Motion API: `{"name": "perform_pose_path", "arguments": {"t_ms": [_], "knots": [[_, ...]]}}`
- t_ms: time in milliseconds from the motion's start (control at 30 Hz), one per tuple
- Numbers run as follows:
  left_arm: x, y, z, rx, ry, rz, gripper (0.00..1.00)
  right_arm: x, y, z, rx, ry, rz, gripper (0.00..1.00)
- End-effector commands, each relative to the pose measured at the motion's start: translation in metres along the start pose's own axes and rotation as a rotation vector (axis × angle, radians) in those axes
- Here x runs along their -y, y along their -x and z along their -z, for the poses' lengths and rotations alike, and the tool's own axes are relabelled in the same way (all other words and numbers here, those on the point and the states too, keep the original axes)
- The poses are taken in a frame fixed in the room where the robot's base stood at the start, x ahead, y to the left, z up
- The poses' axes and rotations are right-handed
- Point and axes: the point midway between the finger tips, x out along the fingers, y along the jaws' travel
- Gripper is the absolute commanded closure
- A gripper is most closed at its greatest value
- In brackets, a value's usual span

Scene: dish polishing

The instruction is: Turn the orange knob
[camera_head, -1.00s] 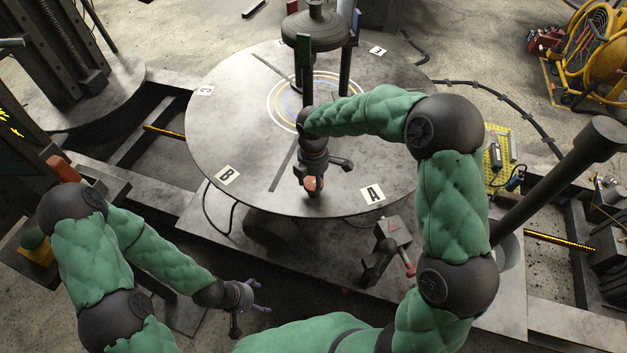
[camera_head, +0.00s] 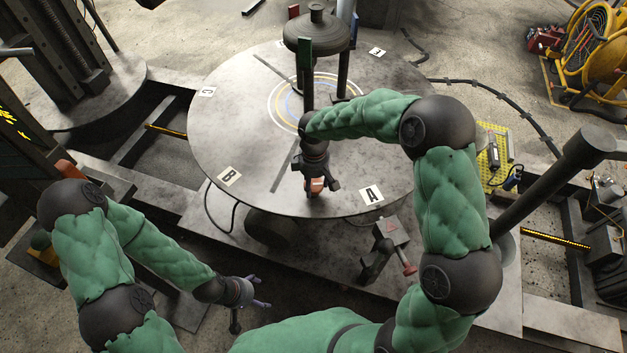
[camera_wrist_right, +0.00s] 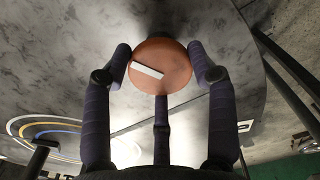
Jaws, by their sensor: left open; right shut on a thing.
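The orange knob (camera_head: 315,186) is at the near edge of the round grey table (camera_head: 235,120), between the B and A labels. In the right wrist view the knob (camera_wrist_right: 170,55) is a round orange disc with a white bar mark tilted slightly down to the right. My right gripper (camera_head: 317,183) is shut on the knob, with its fingers (camera_wrist_right: 160,75) at the knob's left, right and lower edges. The fingers partly hide the knob in the head view. My left gripper (camera_head: 262,291) is open and empty, low and left of the table.
A dark post with a round cap (camera_head: 316,32) stands on the far side of the table. A small grey fixture with a red-tipped lever (camera_head: 393,240) sits below label A (camera_head: 372,195). A thick dark post (camera_head: 560,185) slants at the right. A yellow cable reel (camera_head: 598,50) is at the far right.

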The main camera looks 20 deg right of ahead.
Motion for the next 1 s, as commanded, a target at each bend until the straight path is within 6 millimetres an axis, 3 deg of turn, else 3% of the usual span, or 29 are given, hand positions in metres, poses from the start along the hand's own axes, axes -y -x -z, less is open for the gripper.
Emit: {"name": "perform_pose_path", "arguments": {"t_ms": [600, 1000], "knots": [[-0.0008, 0.0024, -0.0001, 0.000, 0.000, 0.000, 0.18, 0.0020, -0.0024, -0.0014, -0.004, -0.581, 0.003, 0.75], [-0.0001, 0.0003, 0.0000, 0.000, 0.000, 0.000, 0.18, 0.0024, -0.0027, -0.0012, -0.007, -0.857, 0.003, 0.75]]}}
